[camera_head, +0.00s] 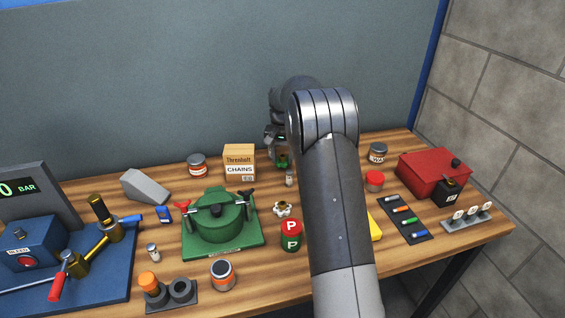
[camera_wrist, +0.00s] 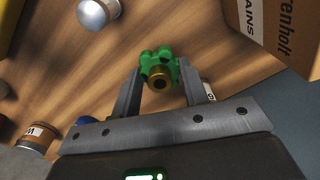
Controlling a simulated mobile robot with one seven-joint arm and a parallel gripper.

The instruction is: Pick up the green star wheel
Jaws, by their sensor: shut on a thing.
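The green star wheel (camera_wrist: 158,64) has rounded lobes and a brass hub, and in the wrist view it sits between the fingertips of my gripper (camera_wrist: 165,85). The fingers are shut on it from both sides. In the head view a bit of the green star wheel (camera_head: 283,160) shows below my gripper (camera_head: 279,152), near the back of the wooden bench. My arm hides part of this area. I cannot tell whether the wheel touches the bench.
A cardboard chains box (camera_head: 240,166) stands left of my gripper, also large in the wrist view (camera_wrist: 285,25). A small bottle (camera_head: 289,179) is just in front. A white star wheel (camera_head: 283,209), a green pot (camera_head: 215,222) and a red-green canister (camera_head: 291,235) stand nearer.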

